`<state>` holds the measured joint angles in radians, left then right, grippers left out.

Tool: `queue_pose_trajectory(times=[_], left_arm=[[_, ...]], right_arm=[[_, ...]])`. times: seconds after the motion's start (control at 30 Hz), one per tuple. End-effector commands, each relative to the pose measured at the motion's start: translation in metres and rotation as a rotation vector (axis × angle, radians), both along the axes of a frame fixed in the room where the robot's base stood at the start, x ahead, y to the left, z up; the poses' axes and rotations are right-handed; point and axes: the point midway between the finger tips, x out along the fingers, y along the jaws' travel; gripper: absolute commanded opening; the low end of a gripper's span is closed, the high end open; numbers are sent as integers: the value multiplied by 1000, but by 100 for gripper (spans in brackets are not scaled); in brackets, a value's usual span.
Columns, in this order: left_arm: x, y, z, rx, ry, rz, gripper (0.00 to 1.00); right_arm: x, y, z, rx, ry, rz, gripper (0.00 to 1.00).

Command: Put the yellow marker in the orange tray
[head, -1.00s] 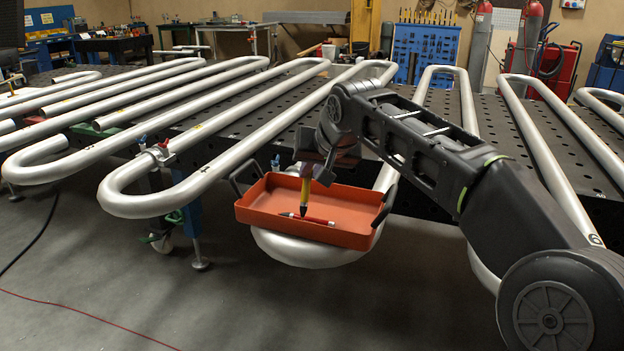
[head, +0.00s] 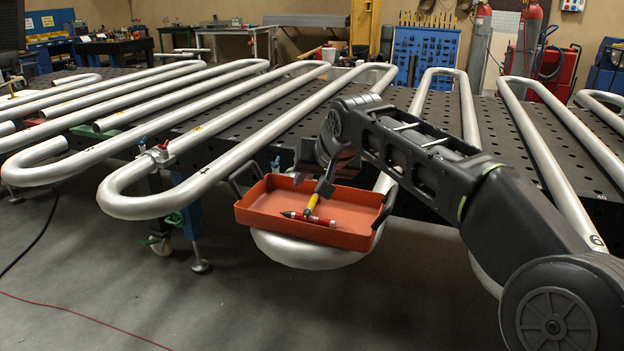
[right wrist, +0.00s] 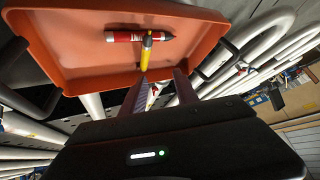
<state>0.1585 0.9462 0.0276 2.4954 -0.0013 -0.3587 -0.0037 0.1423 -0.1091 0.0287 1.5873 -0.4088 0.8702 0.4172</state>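The yellow marker (head: 311,204) is inside the orange tray (head: 257,216), tilted, its dark tip at or over the red marker. In the right wrist view the yellow marker (right wrist: 146,52) crosses the red marker's middle, and its near end shows close to one fingertip; I cannot tell if they touch. My right gripper (head: 315,182) is over the tray. In the right wrist view my right gripper (right wrist: 161,76) has its fingers spread, with nothing clamped between them. My left gripper is not in view.
A red marker (head: 296,215) lies in the tray. More silver coils run over a black perforated table (head: 395,110). The floor in front is clear apart from cables.

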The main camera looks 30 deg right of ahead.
Motion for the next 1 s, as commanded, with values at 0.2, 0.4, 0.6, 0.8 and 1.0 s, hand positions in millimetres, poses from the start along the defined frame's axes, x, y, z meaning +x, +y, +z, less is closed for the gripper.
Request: queue_pose_trajectory(times=[0.2,0.4,0.6,0.8,1.0], left_arm=[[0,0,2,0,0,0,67],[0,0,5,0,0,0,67],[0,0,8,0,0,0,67],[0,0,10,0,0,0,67],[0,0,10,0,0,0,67]], right_arm=[[-5,1,9,0,-1,0,36],[-27,5,34,0,-4,-1,36],[-55,12,65,0,-5,0,36],[-75,16,86,0,-2,0,36],[-80,17,91,1,0,1,36]])
